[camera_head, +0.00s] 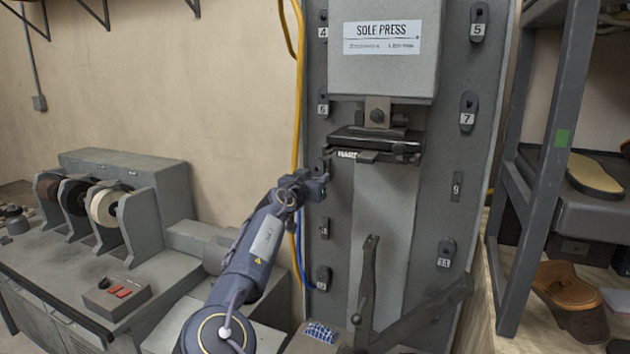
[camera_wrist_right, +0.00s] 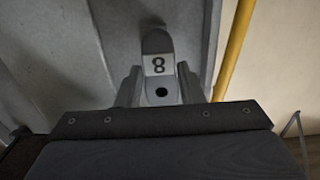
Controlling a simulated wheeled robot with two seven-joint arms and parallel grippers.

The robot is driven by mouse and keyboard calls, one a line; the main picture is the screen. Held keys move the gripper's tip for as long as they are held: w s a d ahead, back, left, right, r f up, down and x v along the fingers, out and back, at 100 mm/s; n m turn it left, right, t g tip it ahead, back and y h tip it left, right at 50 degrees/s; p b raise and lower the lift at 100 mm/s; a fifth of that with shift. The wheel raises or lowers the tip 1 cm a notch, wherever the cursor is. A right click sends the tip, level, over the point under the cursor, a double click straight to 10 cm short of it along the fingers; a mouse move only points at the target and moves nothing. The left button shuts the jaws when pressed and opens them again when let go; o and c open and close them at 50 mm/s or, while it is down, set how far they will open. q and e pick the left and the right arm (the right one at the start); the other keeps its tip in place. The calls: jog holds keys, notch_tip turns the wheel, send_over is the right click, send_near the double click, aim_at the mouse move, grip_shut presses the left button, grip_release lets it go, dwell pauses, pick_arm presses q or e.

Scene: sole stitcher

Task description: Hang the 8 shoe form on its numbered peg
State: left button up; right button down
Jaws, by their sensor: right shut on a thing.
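The 8 shoe form (camera_wrist_right: 157,47) is a small grey piece with a rounded top, a white 8 label and a dark hole below it. My right gripper (camera_wrist_right: 160,88) is shut on it, one finger on each side. In the head view my right gripper (camera_head: 314,184) is at the left edge of the grey press panel (camera_head: 345,250), below the 6 form (camera_head: 323,105) and above the number 10 plate (camera_head: 324,228). The form is upright, close to the panel. Its back and the peg are hidden, so I cannot tell whether it touches the peg. My left gripper is not in view.
Other numbered forms hang on the panel, such as 7 (camera_head: 467,112) and 11 (camera_head: 446,254). The press plate (camera_head: 375,142) juts out right of my gripper. A yellow hose (camera_head: 299,80) runs down the panel's left edge. A lever (camera_head: 368,290) stands below.

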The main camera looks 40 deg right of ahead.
jog(key=shift+p+x, duration=0.35)
jog(key=shift+x, duration=1.45)
dwell(1.0)
jog(key=c, duration=0.9)
grip_release()
jog(key=shift+a, duration=0.1)
jog(key=shift+s+a+f+b, duration=0.1)
jog(key=shift+a+f+b, duration=0.1)
jog(key=shift+b, duration=0.1)
jog(key=b+v, duration=0.1)
jog(key=v, duration=0.2)
jog(key=b+v, duration=0.2)
jog(key=v, duration=0.2)
jog(key=shift+s+a+r, duration=0.1)
jog(key=shift+a+r, duration=0.05)
jog(key=shift+r, duration=0.1)
jog(key=shift+f, duration=0.1)
